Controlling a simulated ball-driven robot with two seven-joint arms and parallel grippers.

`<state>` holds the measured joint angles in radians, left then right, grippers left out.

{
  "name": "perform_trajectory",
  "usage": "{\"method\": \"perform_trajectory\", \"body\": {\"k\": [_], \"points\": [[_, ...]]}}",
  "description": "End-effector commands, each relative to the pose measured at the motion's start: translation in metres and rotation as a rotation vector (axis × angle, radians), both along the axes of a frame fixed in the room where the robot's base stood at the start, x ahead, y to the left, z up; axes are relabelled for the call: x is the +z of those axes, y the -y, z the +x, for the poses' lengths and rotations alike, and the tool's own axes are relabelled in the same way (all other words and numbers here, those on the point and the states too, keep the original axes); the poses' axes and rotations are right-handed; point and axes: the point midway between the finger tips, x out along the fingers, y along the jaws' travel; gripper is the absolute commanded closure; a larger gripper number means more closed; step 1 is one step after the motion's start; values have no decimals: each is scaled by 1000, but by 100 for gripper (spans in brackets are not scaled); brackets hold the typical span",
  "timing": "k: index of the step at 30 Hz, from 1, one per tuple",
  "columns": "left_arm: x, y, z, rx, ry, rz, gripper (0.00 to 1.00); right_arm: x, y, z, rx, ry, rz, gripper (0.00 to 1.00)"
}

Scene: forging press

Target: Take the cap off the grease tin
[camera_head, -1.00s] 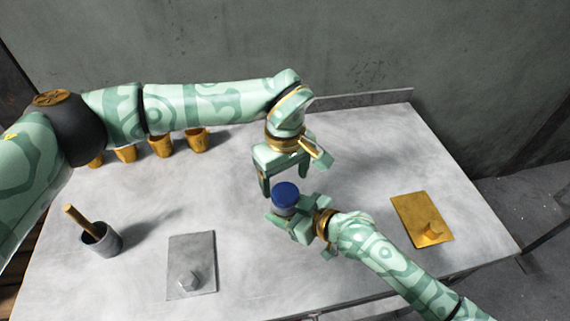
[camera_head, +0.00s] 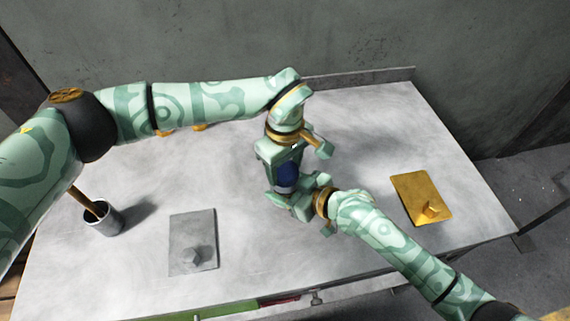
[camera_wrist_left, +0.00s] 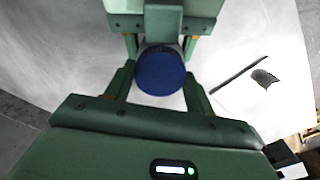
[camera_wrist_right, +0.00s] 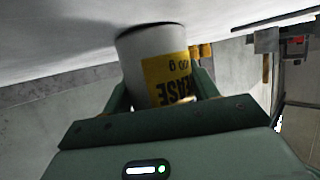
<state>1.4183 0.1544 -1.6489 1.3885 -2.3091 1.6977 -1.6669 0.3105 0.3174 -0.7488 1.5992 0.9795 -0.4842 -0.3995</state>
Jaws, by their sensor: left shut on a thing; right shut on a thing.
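The grease tin has a dark blue cap (camera_head: 288,174) on top, and the cap also shows in the left wrist view (camera_wrist_left: 160,71). Its pale body with a yellow label (camera_wrist_right: 158,66) shows in the right wrist view. My left gripper (camera_head: 286,172) is above the tin, its fingers shut on the two sides of the cap. My right gripper (camera_head: 290,200) is lower, shut on the tin's body from the right side. The cap sits on the tin. Much of the tin's body is hidden by the grippers in the head view.
A grey plate with a hex knob (camera_head: 192,238) lies left of centre. A grey cup with a wooden handle (camera_head: 104,218) stands at the far left. A brass plate (camera_head: 420,197) lies at the right. Brass cups (camera_head: 198,127) at the back are mostly hidden behind my left arm.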

Motion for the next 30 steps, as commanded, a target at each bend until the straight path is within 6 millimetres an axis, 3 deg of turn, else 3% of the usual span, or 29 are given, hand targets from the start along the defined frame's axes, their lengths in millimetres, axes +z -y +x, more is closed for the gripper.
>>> {"method": "perform_trajectory", "body": {"k": [6,12,23,24,25,26,30], "points": [[1,0,0,572,1,0,73,0,0,0,0,1,1,100],[1,0,0,969,1,0,73,0,0,0,1,1,0,100],[1,1,0,1047,1,-1,73,0,-1,0,1,1,0,100],[1,1,0,1047,1,-1,38,0,-1,0,1,1,0,100],[1,1,0,1046,1,-1,29,0,-1,0,1,1,0,100],[1,1,0,1046,1,-1,24,0,-1,0,1,1,0,100],[1,0,0,1046,1,0,24,0,-1,0,1,1,0,100]]}}
